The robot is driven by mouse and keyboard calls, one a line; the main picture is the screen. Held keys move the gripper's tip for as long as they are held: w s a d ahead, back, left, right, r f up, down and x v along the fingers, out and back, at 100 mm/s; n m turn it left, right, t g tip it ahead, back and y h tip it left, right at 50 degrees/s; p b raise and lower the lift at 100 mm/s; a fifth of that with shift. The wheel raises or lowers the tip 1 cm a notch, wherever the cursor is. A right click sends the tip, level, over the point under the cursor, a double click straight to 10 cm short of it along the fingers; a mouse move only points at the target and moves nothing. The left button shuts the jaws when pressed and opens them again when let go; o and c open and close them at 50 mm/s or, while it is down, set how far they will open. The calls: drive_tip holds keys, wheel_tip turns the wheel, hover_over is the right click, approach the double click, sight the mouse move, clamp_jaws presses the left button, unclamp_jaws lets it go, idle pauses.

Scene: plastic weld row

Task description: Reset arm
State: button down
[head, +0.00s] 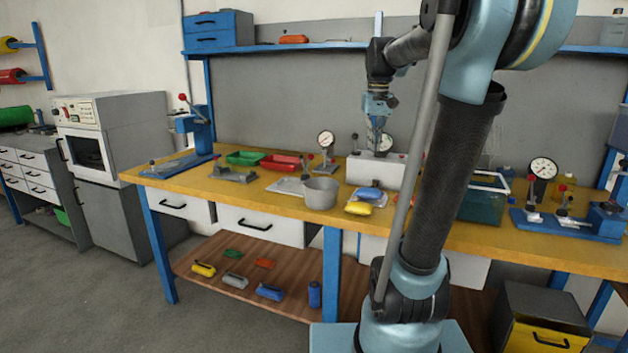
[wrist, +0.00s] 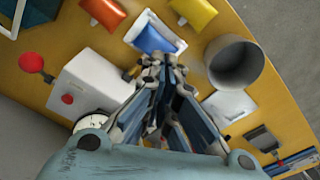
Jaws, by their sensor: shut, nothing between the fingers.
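My gripper (head: 376,140) hangs pointing down over the back middle of the yellow workbench (head: 240,196), above the white box (head: 372,168). In the wrist view my gripper (wrist: 163,62) has its fingertips together, with nothing held. My arm is raised and bent, reaching over the bench from the right of the head view. It hides part of the bench behind it.
Near the gripper are a grey pot (head: 320,193), a blue item (head: 368,193) and a yellow item (head: 358,208). An orange item (wrist: 103,13) shows in the wrist view. A dial gauge (head: 326,140) stands behind the pot. A blue shelf (head: 300,46) runs above the bench.

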drive_tip(key=s+f+m+t, duration=0.1)
drive_tip(key=s+f, duration=2.3)
drive_tip(key=f, duration=0.1)
drive_tip(key=shift+s+d+f+t, duration=0.2)
drive_tip(key=shift+f+t, duration=0.1)
drive_tip(key=shift+f, duration=0.1)
drive_tip(key=shift+w+f, duration=0.2)
drive_tip(key=shift+w, duration=0.25)
